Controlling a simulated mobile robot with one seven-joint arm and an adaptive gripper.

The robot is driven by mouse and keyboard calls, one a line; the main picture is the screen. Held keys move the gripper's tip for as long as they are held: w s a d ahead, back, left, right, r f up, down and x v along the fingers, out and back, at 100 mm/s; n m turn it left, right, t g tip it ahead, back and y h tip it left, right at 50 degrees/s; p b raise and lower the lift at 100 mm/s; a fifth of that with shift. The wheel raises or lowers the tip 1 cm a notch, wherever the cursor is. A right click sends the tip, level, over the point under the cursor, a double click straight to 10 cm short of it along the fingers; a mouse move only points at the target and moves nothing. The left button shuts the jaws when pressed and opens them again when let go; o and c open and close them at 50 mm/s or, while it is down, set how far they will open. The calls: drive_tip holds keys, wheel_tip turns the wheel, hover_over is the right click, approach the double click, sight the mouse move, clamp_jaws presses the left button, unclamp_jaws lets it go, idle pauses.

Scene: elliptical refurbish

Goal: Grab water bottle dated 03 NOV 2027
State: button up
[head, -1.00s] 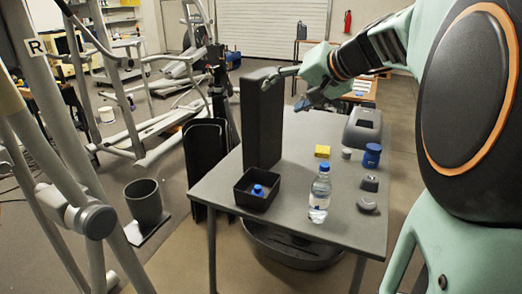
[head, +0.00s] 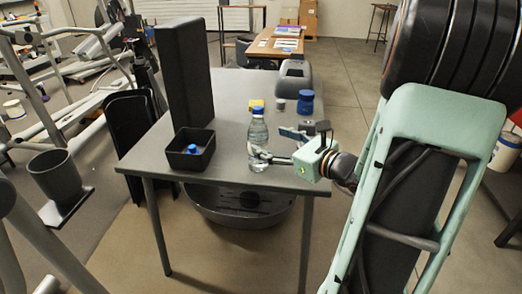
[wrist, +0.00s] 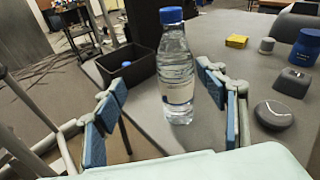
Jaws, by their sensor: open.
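A clear water bottle (head: 258,146) with a blue cap and pale label stands upright near the table's front edge. It also shows in the wrist view (wrist: 176,85), between my two blue-padded fingers. The date on its label cannot be read. My gripper (head: 276,146) is open, level with the bottle's body, coming from the right. In the wrist view, my gripper's fingers (wrist: 163,82) flank the bottle with gaps on both sides. A blue cap (head: 192,149) shows inside a black box (head: 178,160) left of the bottle; what is under the cap is mostly hidden.
The grey table (head: 232,95) also holds a tall dark block (head: 185,75) at the left. A dark round object (wrist: 273,115) lies right of my fingers.

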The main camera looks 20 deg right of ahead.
sight(258, 133)
drive_tip(key=w+f+b, duration=0.1)
drive_tip(key=w, duration=0.2)
drive_tip(key=w+m+h+b, duration=0.1)
drive_tip(key=w, duration=0.2)
drive_tip(key=w+f+m+b, duration=0.1)
drive_tip(key=w, duration=0.2)
drive_tip(key=shift+w+f+t, duration=0.2)
drive_tip(key=shift+f+t, duration=0.1)
drive_tip(key=shift+t, duration=0.1)
drive_tip(key=shift+c, duration=0.5)
drive_tip(key=shift+r, duration=0.1)
drive_tip(key=c, duration=1.7)
